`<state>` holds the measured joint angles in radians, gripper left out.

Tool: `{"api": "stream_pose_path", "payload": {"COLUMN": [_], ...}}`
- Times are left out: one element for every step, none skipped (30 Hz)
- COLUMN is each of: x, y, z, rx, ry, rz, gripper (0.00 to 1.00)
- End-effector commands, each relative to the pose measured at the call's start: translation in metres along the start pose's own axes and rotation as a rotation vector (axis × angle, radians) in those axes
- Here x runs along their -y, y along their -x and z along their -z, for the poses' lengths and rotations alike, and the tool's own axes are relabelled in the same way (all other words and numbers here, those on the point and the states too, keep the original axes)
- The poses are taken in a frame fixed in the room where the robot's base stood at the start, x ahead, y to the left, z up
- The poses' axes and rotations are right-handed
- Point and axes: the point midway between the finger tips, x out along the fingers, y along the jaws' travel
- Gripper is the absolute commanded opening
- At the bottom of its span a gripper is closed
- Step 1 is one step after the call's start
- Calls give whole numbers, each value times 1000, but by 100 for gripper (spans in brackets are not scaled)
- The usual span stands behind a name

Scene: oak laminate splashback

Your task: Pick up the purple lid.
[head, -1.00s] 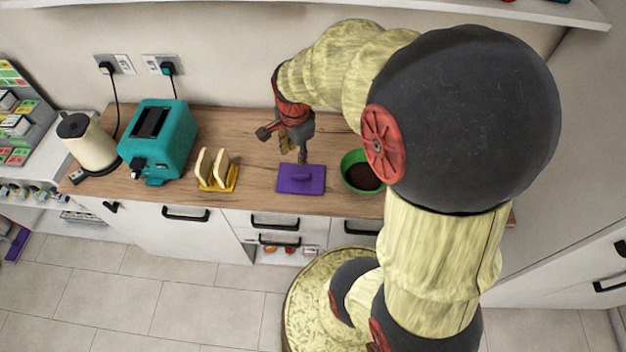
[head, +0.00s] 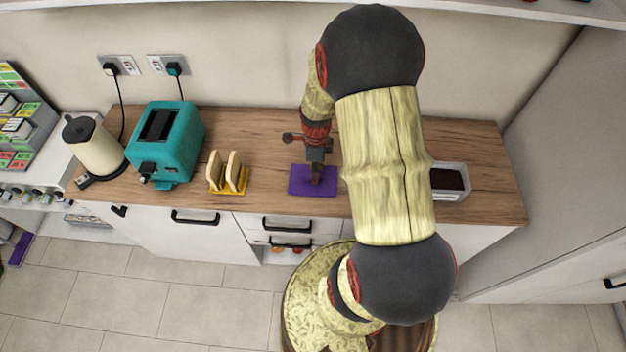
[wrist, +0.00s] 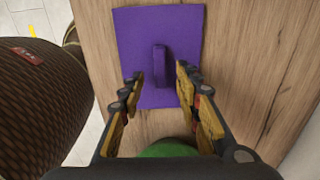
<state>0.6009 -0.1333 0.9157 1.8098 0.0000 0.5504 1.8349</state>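The purple lid (head: 301,181) lies flat on the wooden counter; it is a rectangular sheet with a raised handle in its middle. In the wrist view the lid (wrist: 132,52) fills the upper middle, with its upright handle (wrist: 160,66) showing. My gripper (head: 316,180) is over the lid in the head view and hides part of it, including the handle. In the wrist view my gripper (wrist: 160,82) is open, with one finger on each side of the handle's near end. I see a gap between the handle and each finger.
A green bowl (wrist: 168,149) shows just below the lid in the wrist view. A toast rack (head: 228,186) with bread, a teal toaster (head: 172,145) and a cream kettle (head: 96,150) stand left. A white container (head: 452,193) with dark contents is right of my arm.

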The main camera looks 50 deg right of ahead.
Motion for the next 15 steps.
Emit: {"api": "stream_pose_path", "payload": {"x": [0, 0, 0, 1, 1, 1, 1, 1, 1, 1, 1, 1, 1, 1, 1], "y": [-9, -12, -15, -17, -17, -17, -17, -16, -16, -16, -16, -16, -16, -16, -16], "z": [0, 0, 0, 0, 0, 0, 0, 0, 0, 0, 0, 0, 0, 0, 0], "rx": [-1, 0, 0, 0, 0, 0, 0, 0, 0, 0, 0, 0, 0, 0, 0], "ry": [0, 0, 0, 0, 0, 0, 1, 1, 1, 1, 1, 1, 1, 1, 1], "rz": [-2, -1, 0, 1, 1, 2, 2, 2, 2, 2, 1, 1, 1, 1, 1], "gripper": [33, 33, 33, 33, 33, 33, 33, 33, 33, 33, 32, 30, 28, 26, 24]}}
